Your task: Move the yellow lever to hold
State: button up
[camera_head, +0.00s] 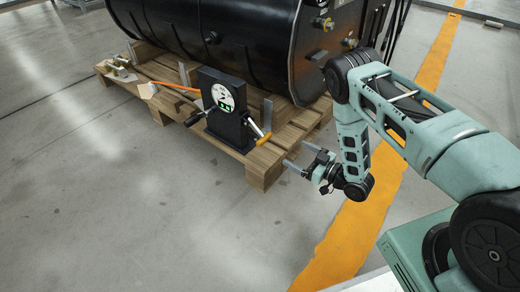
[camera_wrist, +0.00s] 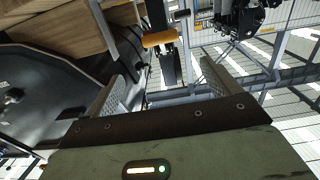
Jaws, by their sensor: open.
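The yellow lever (camera_head: 263,139) is an orange-yellow grip on a metal rod at the right side of a black box (camera_head: 237,128); it slants down to the right. The box has a round white dial (camera_head: 222,97) with a small green display. In the wrist view the yellow grip (camera_wrist: 160,38) shows ahead of the fingers, near the middle top. My gripper (camera_head: 300,157) is open and empty, right of the lever and apart from it. Its two fingers (camera_wrist: 163,88) also show in the wrist view. The hold mark cannot be read.
A black-handled lever (camera_head: 194,118) sticks out from the box's left side. The box stands on the front of a wooden pallet (camera_head: 262,174), before a large black tank (camera_head: 230,45). An orange rod (camera_head: 176,89) lies at left. The floor in front is clear.

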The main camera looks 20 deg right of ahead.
aim_at(266, 139)
jog(key=b+x, duration=0.3)
jog(key=x, duration=0.2)
jog(key=b+x, duration=0.2)
jog(key=x, duration=0.3)
jog(key=b+x, duration=0.3)
jog(key=x, duration=0.2)
jog(key=shift+w+f+b, duration=0.1)
jog(key=shift+f+b, duration=0.2)
jog(key=shift+f, duration=0.05)
jog(key=shift+w+a+r, duration=0.1)
jog(key=shift+w+a, duration=0.3)
jog(key=shift+w, duration=0.1)
jog(key=c, duration=1.4)
jog(key=shift+r, duration=0.1)
jog(key=shift+r, duration=0.1)
